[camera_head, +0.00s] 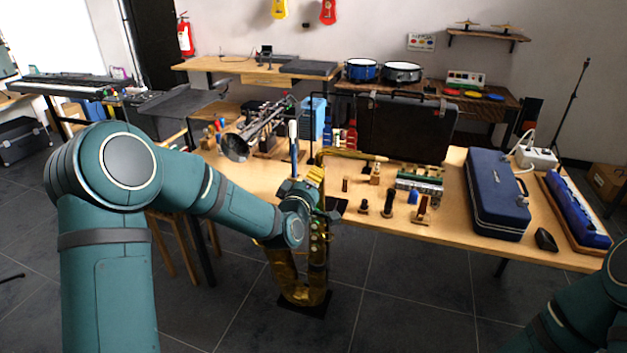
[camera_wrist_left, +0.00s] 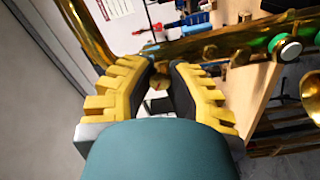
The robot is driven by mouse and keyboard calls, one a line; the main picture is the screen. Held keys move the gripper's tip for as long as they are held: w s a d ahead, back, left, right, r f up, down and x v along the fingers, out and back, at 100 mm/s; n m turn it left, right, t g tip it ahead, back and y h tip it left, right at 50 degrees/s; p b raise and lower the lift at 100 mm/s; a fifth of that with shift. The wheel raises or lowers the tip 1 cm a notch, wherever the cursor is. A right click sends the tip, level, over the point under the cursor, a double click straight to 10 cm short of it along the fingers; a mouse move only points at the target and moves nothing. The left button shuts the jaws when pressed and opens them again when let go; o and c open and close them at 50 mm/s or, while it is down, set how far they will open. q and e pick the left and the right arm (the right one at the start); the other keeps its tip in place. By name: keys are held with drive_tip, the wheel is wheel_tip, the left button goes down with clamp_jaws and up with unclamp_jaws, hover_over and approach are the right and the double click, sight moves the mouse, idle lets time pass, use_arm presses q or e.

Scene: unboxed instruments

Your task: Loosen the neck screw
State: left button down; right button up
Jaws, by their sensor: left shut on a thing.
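A brass saxophone (camera_head: 284,275) stands upright at the front edge of the wooden table, its bow near the floor. In the left wrist view its brass body (camera_wrist_left: 205,43) with green-and-white keys crosses the top. The screw is hidden in the head view. My right arm shows at bottom right; its gripper is out of view.
A wooden stool (camera_head: 180,245) stands left of the saxophone.

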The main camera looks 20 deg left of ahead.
use_arm(q)
drive_tip(key=n, duration=0.4)
drive_tip(key=shift+a+n, duration=0.1)
drive_tip(key=shift+n, duration=0.2)
drive_tip(key=n, duration=0.3)
drive_tip(key=shift+n, duration=0.4)
drive_tip(key=n, duration=0.6)
drive_tip(key=shift+n, duration=0.4)
drive_tip(key=c, duration=0.9)
unclamp_jaws()
drive_tip(key=shift+o, duration=0.2)
drive_tip(key=shift+s, duration=0.1)
